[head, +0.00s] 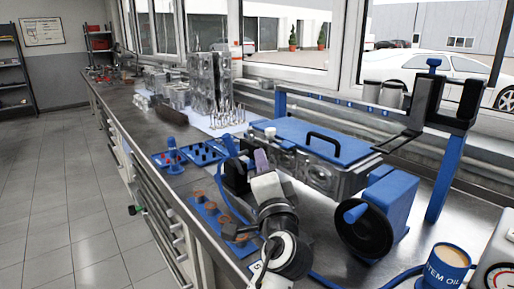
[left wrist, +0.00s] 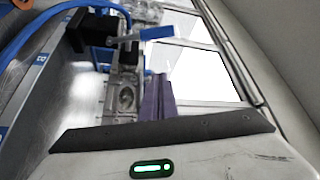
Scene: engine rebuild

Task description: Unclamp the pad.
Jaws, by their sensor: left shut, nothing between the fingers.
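A flat blue pad (head: 325,141) with a black arched handle lies on top of a grey metal engine part (head: 325,178). A black clamp block (head: 236,177) stands at the part's near left end, beside my left gripper. The left wrist view also shows the black block (left wrist: 90,27), with a grey lever ending in a blue grip (left wrist: 157,32). My left gripper (head: 261,160) is shut and empty, with purple fingers beside the block. The fingers (left wrist: 157,100) point toward the lever's grip; I see no contact. My right gripper is not in view.
A blue post with black forked parts (head: 466,103) stands at right. Blue trays (head: 203,154) are at left; a blue hose runs along the bench front.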

